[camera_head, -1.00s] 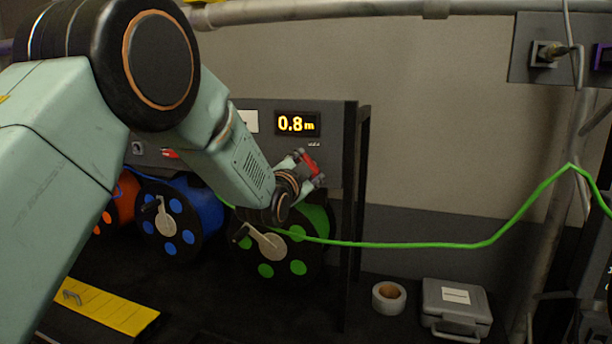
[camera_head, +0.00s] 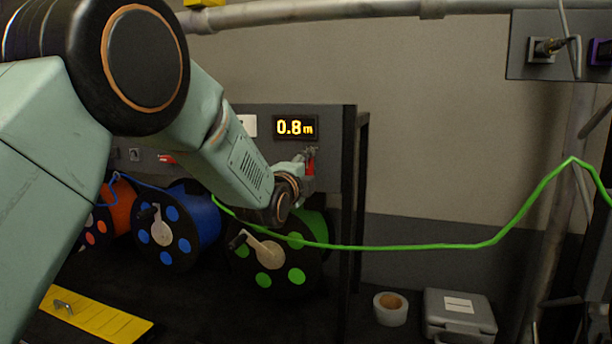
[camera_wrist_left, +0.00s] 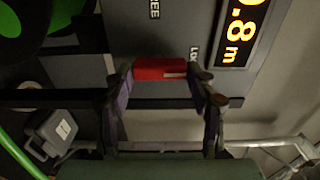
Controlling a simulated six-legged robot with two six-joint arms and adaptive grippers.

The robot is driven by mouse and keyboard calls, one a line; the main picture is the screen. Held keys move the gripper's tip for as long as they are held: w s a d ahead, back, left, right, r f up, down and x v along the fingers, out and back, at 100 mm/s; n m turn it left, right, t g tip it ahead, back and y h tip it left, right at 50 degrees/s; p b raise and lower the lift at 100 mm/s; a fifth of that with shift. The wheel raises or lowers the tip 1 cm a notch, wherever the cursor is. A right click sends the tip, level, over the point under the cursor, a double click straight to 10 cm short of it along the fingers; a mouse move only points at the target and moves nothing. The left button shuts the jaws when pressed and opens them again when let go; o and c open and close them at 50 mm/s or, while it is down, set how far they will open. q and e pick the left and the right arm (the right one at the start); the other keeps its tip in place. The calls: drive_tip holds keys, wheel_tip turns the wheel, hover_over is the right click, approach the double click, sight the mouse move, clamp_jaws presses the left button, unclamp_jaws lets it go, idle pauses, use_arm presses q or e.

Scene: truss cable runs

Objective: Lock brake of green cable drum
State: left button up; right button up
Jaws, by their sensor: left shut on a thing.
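The green cable drum (camera_head: 282,262) has a black flange with green spots and a crank, and sits under the grey panel (camera_head: 338,150). My left gripper (camera_head: 303,165) is at the panel just above this drum. Its fingers are shut on the red brake lever (camera_head: 311,162). In the left wrist view the red lever (camera_wrist_left: 160,70) lies between the two fingers (camera_wrist_left: 165,85). Beside it the panel reads "FREE", and a second label starting "LO" is partly hidden by a finger. The lever's pivot is hidden. My right gripper is in no view.
A green cable (camera_head: 430,246) runs right from the drum across open space. Blue (camera_head: 168,230) and orange (camera_head: 122,205) drums stand to the left. A display (camera_head: 296,127) reads 0.8 m. A tape roll (camera_head: 390,308) and grey case (camera_head: 460,314) lie on the floor at right.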

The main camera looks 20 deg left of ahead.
use_arm(q)
drive_tip(key=shift+d+f, duration=0.1)
drive_tip(key=shift+f, duration=0.15)
drive_tip(key=o, duration=1.2)
drive_tip(key=shift+s+d+r, duration=0.1)
drive_tip(key=shift+s+r, duration=0.1)
drive_tip(key=shift+r, duration=0.05)
drive_tip(key=shift+c, duration=0.2)
drive_tip(key=shift+w, duration=0.1)
drive_tip(key=s, duration=1.2)
drive_tip(key=shift+a, duration=0.3)
drive_tip(key=shift+f, duration=0.1)
drive_tip(key=shift+w, duration=0.1)
